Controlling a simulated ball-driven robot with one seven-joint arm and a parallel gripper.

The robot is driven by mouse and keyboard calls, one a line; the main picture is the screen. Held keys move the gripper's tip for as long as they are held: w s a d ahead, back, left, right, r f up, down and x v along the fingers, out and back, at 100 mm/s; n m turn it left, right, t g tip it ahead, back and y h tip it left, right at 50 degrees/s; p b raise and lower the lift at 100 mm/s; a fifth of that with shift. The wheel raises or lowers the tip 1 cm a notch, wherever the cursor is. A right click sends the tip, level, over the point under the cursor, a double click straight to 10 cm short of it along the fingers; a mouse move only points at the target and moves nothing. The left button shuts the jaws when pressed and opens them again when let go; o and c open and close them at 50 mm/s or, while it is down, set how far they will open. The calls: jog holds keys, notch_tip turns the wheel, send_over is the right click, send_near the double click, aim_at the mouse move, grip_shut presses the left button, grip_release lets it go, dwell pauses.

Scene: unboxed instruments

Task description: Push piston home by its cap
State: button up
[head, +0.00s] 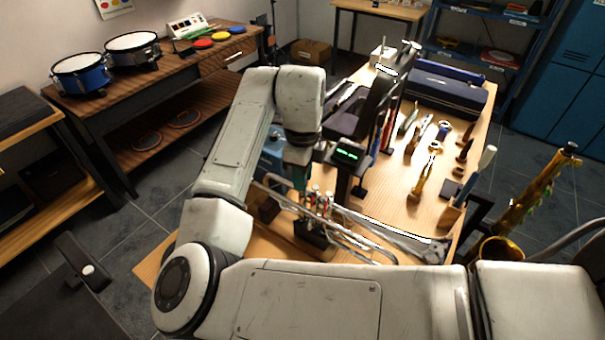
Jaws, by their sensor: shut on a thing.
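A silver brass instrument with long tubes (345,240) lies at the near end of the wooden workbench. Its upright valve group, with small pale caps (316,189), stands above a dark block (312,236). My gripper (300,183) points down at the left side of the valve group. It is shut on a piston cap, which the jaws and wrist mostly hide. How far that piston stands out of its casing is too small and covered to tell.
A small box with a green display (347,152) stands close right of my wrist. Brass parts and tools, including a brass piece (422,180), lie on the bench's right half. A dark blue case (445,95) lies behind. A brass saxophone (530,200) stands at right.

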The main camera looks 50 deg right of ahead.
jog(key=shift+c, duration=0.6)
jog(key=shift+f, duration=0.2)
jog(key=shift+f+b, duration=0.35)
jog(key=shift+b, duration=0.05)
jog(key=shift+f+b, duration=0.5)
jog(key=shift+f, duration=0.4)
jog(key=o, duration=0.7)
